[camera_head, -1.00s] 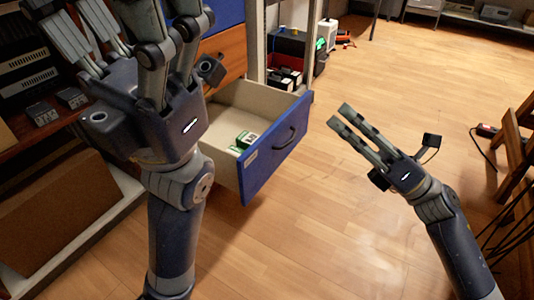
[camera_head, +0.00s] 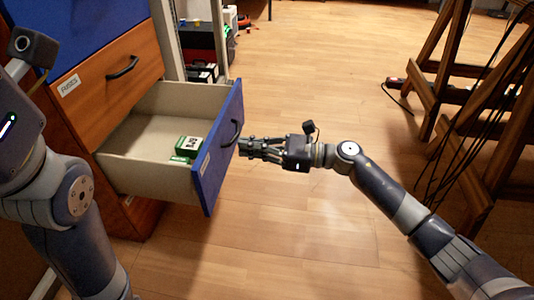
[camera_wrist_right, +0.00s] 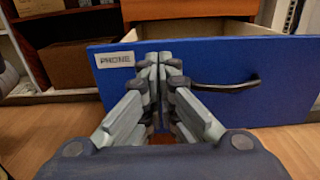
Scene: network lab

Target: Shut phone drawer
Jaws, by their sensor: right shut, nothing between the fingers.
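The phone drawer (camera_head: 219,150) is pulled far out of the cabinet, with a blue front and a dark handle (camera_head: 232,133). In the right wrist view its blue front (camera_wrist_right: 215,98) bears a label (camera_wrist_right: 115,60) reading PHONE. Green-and-white boxes (camera_head: 187,148) lie inside it. My right gripper (camera_head: 243,147) is shut and empty, its fingertips close to the outer face of the front, beside the handle. In the right wrist view the shut fingertips (camera_wrist_right: 160,62) are between the label and the handle; contact cannot be told. My left arm is at the left edge; its fingers are out of view.
The wooden cabinet has another drawer (camera_head: 107,85), shut, above the phone drawer. A wooden stand with cables (camera_head: 455,80) is at the right. Dark boxes (camera_head: 205,55) stand behind the drawer. The floor (camera_head: 310,80) between is clear.

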